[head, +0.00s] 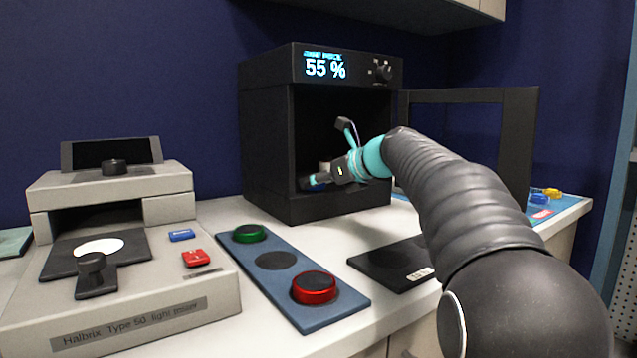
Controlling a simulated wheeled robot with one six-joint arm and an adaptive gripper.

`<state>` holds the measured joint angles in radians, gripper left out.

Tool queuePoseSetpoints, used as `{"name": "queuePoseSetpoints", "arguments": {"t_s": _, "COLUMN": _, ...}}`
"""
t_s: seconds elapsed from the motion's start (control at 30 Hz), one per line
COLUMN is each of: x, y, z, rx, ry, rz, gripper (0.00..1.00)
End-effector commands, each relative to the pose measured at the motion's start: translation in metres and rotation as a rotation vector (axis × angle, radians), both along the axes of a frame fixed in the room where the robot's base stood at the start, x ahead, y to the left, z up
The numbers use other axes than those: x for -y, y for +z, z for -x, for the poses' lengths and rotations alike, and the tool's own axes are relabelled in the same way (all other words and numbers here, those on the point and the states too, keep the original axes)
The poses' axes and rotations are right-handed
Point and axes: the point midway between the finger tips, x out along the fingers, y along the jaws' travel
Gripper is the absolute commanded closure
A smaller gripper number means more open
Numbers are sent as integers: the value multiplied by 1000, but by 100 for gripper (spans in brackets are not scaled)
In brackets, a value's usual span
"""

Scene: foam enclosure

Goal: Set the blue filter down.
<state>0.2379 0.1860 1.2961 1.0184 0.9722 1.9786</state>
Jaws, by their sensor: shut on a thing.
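My gripper (318,181) reaches from the right into the open black enclosure (268,150). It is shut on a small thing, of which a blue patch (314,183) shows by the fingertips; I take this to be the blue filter. Fingers and shadow hide most of it. It is low, near the enclosure's floor; I cannot tell whether it touches. A pale thing shows just behind the fingers, too small to make out.
The enclosure's display reads 55 %, and its framed door (520,150) stands open at right. A grey light tester (150,300) with a blue block (181,235) and a red block (196,258) stands at left. A blue button panel (335,312) and a black plate (375,268) lie in front.

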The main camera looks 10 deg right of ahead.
Motion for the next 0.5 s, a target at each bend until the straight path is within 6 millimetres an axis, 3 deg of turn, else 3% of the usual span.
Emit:
{"name": "queuePoseSetpoints", "arguments": {"t_s": 0.17, "x": 0, "y": -4, "z": 0, "rx": -1, "ry": 0, "rz": 1, "gripper": 78}}
{"name": "queuePoseSetpoints", "arguments": {"t_s": 0.2, "x": 0, "y": -3, "z": 0, "rx": -1, "ry": 0, "rz": 1, "gripper": 33}}
{"name": "queuePoseSetpoints", "arguments": {"t_s": 0.27, "x": 0, "y": -3, "z": 0, "rx": -1, "ry": 0, "rz": 1, "gripper": 18}}
{"name": "queuePoseSetpoints", "arguments": {"t_s": 0.5, "x": 0, "y": -3, "z": 0, "rx": -1, "ry": 0, "rz": 1, "gripper": 18}}
